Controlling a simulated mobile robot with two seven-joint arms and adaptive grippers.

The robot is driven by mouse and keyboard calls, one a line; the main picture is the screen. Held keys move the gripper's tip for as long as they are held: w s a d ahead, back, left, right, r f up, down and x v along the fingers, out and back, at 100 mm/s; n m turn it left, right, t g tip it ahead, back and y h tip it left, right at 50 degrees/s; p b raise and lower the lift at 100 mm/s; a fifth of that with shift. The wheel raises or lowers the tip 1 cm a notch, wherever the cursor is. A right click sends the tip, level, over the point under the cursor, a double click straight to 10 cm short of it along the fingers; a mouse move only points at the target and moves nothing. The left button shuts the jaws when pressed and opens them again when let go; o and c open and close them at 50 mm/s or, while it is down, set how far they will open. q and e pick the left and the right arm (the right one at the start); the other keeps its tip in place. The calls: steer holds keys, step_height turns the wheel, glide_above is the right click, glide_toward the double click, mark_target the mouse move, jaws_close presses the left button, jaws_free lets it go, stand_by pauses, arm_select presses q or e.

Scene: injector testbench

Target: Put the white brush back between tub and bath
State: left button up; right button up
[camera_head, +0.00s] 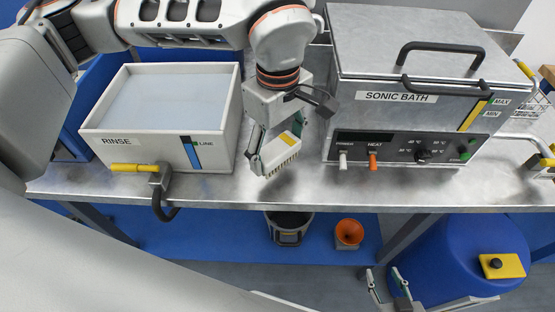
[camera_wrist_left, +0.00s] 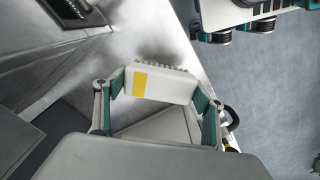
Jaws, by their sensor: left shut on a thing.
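The white brush (camera_head: 279,158), with a yellow patch and a row of bristles, is between the fingers of my left gripper (camera_head: 278,146). In the left wrist view the brush (camera_wrist_left: 163,84) spans the gap between both fingertips, bristles away from the palm. My left gripper is shut on it. The brush is over the steel bench, between the white rinse tub (camera_head: 155,150) and the sonic bath (camera_head: 410,100). I cannot tell whether it touches the bench. My right gripper (camera_head: 385,279) is open and empty, low in front of the bench.
A yellow-handled tap or hook (camera_head: 135,168) sits at the bench's front edge by the tub. Below are a dark bucket (camera_head: 288,228), an orange funnel (camera_head: 349,233) and a blue drum (camera_head: 465,260). Wire baskets (camera_head: 525,140) stand right of the bath.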

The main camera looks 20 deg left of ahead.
mark_target(278, 162)
arm_select(q)
steer(key=shift+f, duration=2.15)
steer(key=shift+f, duration=0.1)
steer(key=o, duration=1)
step_height(278, 162, up, 11)
steer(key=shift+r, duration=0.65)
